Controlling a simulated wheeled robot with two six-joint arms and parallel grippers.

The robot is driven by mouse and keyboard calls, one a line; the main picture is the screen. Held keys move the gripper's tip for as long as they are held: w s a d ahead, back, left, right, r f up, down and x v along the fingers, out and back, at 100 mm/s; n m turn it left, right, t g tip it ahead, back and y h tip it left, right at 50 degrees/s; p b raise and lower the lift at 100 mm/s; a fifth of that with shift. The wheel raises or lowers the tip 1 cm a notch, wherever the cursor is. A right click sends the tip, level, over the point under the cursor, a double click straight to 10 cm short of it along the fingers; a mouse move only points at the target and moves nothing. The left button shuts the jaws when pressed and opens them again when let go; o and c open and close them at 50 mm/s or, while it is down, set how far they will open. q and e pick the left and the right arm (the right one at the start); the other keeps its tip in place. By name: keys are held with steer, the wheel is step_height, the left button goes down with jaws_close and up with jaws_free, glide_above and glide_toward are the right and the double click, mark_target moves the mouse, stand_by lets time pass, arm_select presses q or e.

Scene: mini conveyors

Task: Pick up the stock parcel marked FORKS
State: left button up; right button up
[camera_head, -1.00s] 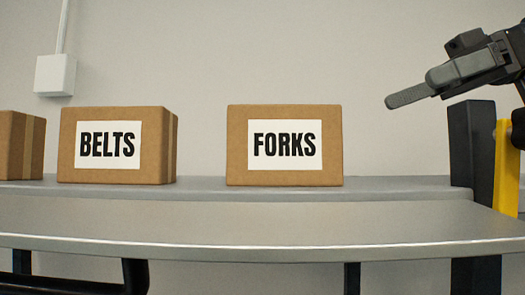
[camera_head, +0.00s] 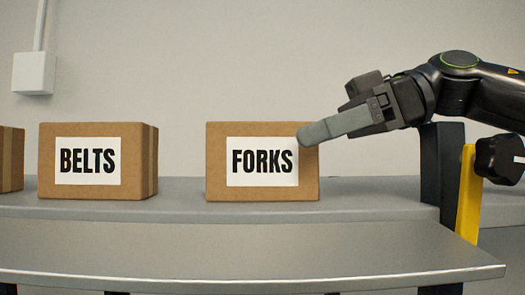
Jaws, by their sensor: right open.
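The FORKS parcel (camera_head: 262,193) is a brown cardboard box with a white label in black letters. It sits upright on the grey conveyor surface near the middle of the view. My right gripper (camera_head: 309,133) comes in from the right, pointing left. Its grey finger overlaps the upper right corner of the parcel's front in the picture. I cannot tell whether it touches the box. Only one finger shows clearly; the other is hidden or lined up with it. The gripper is open, with nothing seen held. My left gripper is not in view.
The BELTS parcel (camera_head: 88,192) stands to the left, with a clear gap to the FORKS parcel. Another box (camera_head: 10,160) is cut off at the left edge. A dark post (camera_head: 440,165) and a yellow bar (camera_head: 468,195) stand at the right. The front ledge (camera_head: 240,250) is bare.

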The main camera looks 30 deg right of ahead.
mark_target(282, 146)
steer(key=p+x, duration=0.2)
steer(key=x, duration=0.1)
steer(key=shift+w, duration=0.35)
steer(key=shift+w+a+f, duration=0.1)
steer(key=shift+a+f, duration=0.15)
steer(key=shift+a, duration=0.1)
steer(key=shift+d, duration=0.1)
steer(key=c, duration=1.2)
